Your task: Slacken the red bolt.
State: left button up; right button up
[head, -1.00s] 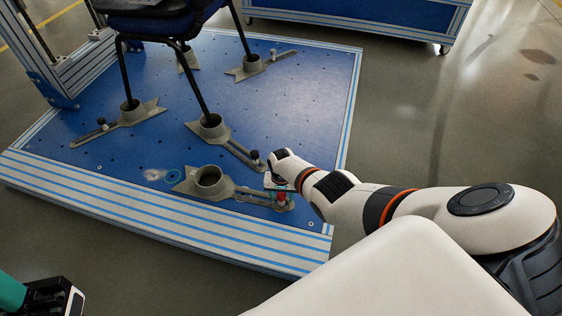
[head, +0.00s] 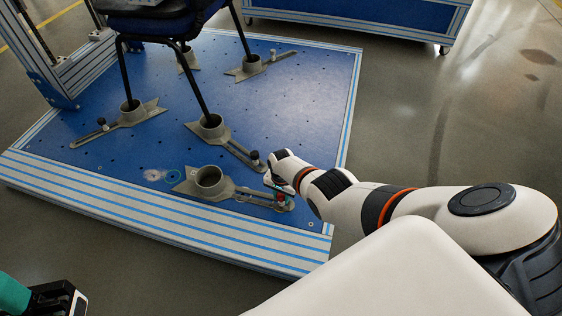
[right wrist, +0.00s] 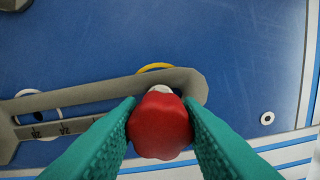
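The red bolt (right wrist: 160,124) has a lobed red knob and sits at the end of a grey slotted arm (right wrist: 110,88) in the right wrist view. In the head view a bit of its red (head: 282,199) shows at the platform's front right. My right gripper (head: 279,188) is over it from above. In the right wrist view its two teal fingers (right wrist: 160,108) press against the knob's left and right sides. My left gripper (head: 52,298) is at the lower left corner of the head view, away from the platform and partly cut off.
The grey arm belongs to an empty cup-shaped clamp (head: 209,180) on the blue platform (head: 290,100). Chair legs stand in several other clamps, including one (head: 210,128) just behind. The floor on the right is clear.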

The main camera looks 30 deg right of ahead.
jog(key=shift+n, duration=0.7)
jog(key=shift+n, duration=0.7)
jog(key=shift+n, duration=0.7)
jog(key=o, duration=0.6)
